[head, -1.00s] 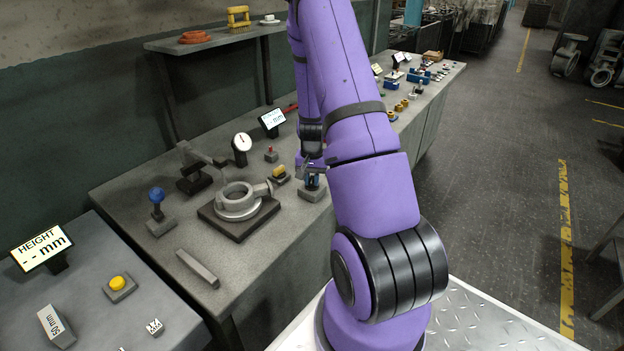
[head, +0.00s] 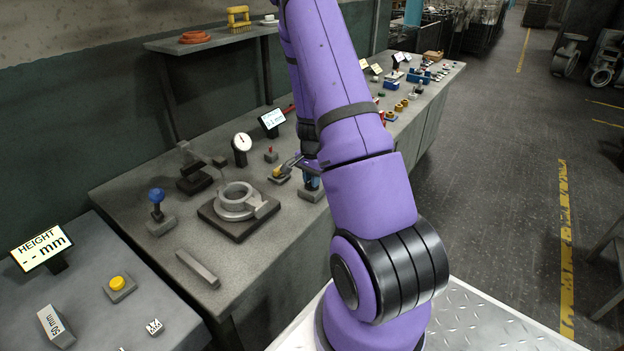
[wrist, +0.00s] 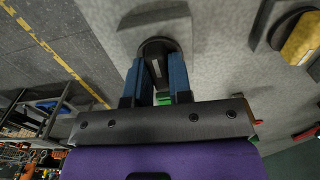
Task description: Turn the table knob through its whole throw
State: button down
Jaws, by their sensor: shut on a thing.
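The table knob (wrist: 155,62) is a black knob with a pale mark, on a grey block seen in the wrist view. My gripper (wrist: 157,72) has its two blue fingers closed on either side of it. In the head view my gripper (head: 312,180) is low at the bench's front edge, over the knob's grey block (head: 311,194); my arm partly covers it and the knob itself cannot be made out there. The ring-shaped grey casting (head: 238,200) sits on a dark square base (head: 238,226), its side port pointing right and slightly toward the front.
A dial gauge (head: 241,145) and a small display (head: 271,120) stand behind the casting. A yellow-topped piece (head: 281,173) is close left of my gripper. A blue ball knob (head: 156,195) and a grey bar (head: 197,268) are at the bench's left.

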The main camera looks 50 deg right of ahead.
jog(key=c, duration=1)
grip_release()
jog(key=shift+c, duration=0.2)
jog(key=shift+r, duration=0.1)
notch_tip(320, 180, up, 11)
jog(key=shift+f, duration=0.2)
